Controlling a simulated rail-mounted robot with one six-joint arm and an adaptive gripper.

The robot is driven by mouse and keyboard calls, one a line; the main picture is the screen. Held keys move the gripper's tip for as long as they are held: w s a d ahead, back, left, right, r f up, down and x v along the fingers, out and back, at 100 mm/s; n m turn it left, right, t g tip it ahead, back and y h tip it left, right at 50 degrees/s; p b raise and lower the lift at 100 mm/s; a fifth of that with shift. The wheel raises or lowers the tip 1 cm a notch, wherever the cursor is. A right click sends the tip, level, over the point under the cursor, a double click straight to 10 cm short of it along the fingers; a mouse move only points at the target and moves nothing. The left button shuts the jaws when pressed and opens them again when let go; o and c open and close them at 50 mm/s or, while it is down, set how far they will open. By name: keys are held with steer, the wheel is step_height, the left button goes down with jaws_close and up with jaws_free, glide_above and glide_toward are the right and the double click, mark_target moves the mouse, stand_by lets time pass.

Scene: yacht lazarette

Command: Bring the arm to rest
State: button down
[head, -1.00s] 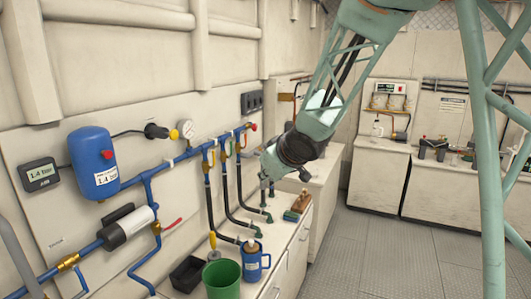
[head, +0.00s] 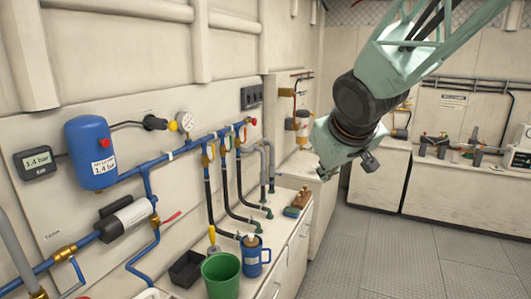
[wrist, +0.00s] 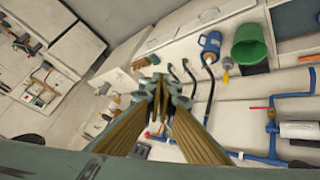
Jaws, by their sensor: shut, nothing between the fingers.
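My gripper (wrist: 163,88) is shut and empty, its two long fingers together in the middle of the wrist view. In the head view my arm reaches down from the top right, and its pale green wrist end hangs in the air to the right of the counter (head: 285,262). The fingertips are not clear in the head view.
A green bucket (head: 220,277), a blue jug (head: 254,258), a black tray (head: 186,269) and a wooden-handled brush (head: 300,201) stand on the counter. Blue pipes, hoses and a blue tank (head: 91,152) line the left wall. The grey floor (head: 385,255) is clear.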

steer(key=s+d+f+m+g+b, duration=0.1)
steer(key=s+f, duration=0.1)
steer(key=s, duration=1.1)
steer(key=s+d+f+m+g+b, duration=0.2)
steer(key=s, duration=1.2)
steer(key=s+d+f+m+g+b, duration=0.1)
steer(key=s+d+f+b, duration=0.1)
steer(key=s, duration=1.1)
steer(key=shift+s+f+m+g, duration=0.3)
steer(key=shift+s+f, duration=0.1)
steer(key=shift+f, duration=0.15)
steer(key=shift+w, duration=0.2)
